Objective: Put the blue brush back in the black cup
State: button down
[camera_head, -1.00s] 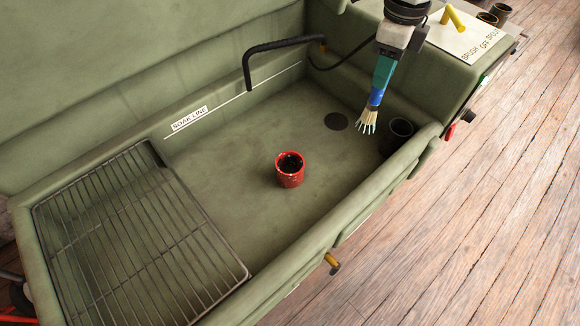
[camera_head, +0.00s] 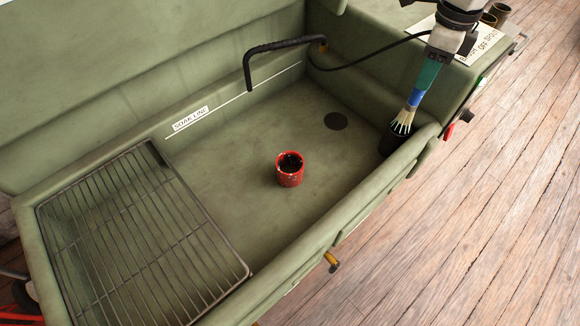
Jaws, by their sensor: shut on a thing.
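The blue brush (camera_head: 415,97) hangs bristles down from my gripper (camera_head: 431,66), which is shut on its upper part. Its pale bristles (camera_head: 402,121) are over the mouth of the black cup (camera_head: 390,143). The cup stands in the right corner of the green basin, against the front wall. The bristles hide most of the cup's rim. I cannot tell whether the bristle tips are inside the cup or just above it.
A red cup (camera_head: 290,170) with dark contents stands mid-basin. A wire rack (camera_head: 130,235) covers the left end. A black spout (camera_head: 270,48) curves over the back, and a dark drain (camera_head: 338,121) lies left of the black cup. Brown cups (camera_head: 496,14) stand on the right ledge.

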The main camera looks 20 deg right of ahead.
jog(key=shift+f, duration=0.15)
jog(key=shift+f+b, duration=2.95)
jog(key=shift+f, duration=2)
jog(key=c, duration=0.8)
grip_release()
jog(key=shift+r, duration=0.1)
notch_tip(320, 180, up, 10)
jog(key=r, duration=0.1)
notch_tip(320, 180, up, 10)
jog(key=p, duration=0.8)
send_over(410, 108)
jog(key=shift+w+d+f, duration=0.15)
jog(key=shift+w+d, duration=0.2)
jog(key=shift+d, duration=0.1)
